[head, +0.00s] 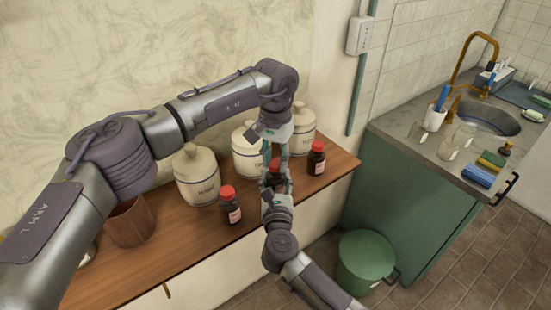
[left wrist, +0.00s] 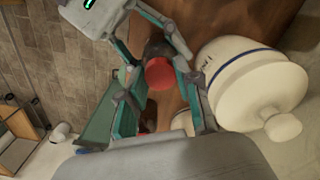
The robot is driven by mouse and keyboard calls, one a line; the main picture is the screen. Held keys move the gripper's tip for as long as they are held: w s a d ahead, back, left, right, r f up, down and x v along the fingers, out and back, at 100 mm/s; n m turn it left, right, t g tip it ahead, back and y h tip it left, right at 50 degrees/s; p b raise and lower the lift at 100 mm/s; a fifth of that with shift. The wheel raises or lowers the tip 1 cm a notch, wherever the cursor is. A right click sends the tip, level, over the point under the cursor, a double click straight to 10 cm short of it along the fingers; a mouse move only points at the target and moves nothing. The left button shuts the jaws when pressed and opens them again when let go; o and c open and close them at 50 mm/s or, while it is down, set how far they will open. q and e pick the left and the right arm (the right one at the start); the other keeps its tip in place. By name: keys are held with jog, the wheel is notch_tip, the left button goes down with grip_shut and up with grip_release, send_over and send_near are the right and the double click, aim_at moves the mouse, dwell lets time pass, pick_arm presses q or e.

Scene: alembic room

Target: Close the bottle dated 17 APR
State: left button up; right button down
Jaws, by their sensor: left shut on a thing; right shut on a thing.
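A small dark bottle (head: 275,181) is on the wooden shelf, between my two grippers. My right gripper (head: 276,186) comes from the front and is shut on its body. My left gripper (head: 274,164) points down from above and is shut on the red cap (left wrist: 159,74) at the bottle's top. In the left wrist view the cap lines up with the dark bottle (left wrist: 157,47); I cannot tell whether it is seated. Two more dark bottles with red caps stand left (head: 231,207) and right (head: 316,158). No label date is readable.
Cream lidded canisters (head: 197,178) line the back of the shelf (head: 185,235). A brown pot (head: 128,223) stands at its left. A green bin (head: 366,262) is on the floor, and a sink counter (head: 410,130) is at the right.

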pick_arm(q)
jog(key=m, duration=0.3)
jog(key=o, duration=0.7)
jog(key=shift+r, duration=0.1)
jog(key=shift+r, duration=2.2)
jog(key=shift+c, duration=0.5)
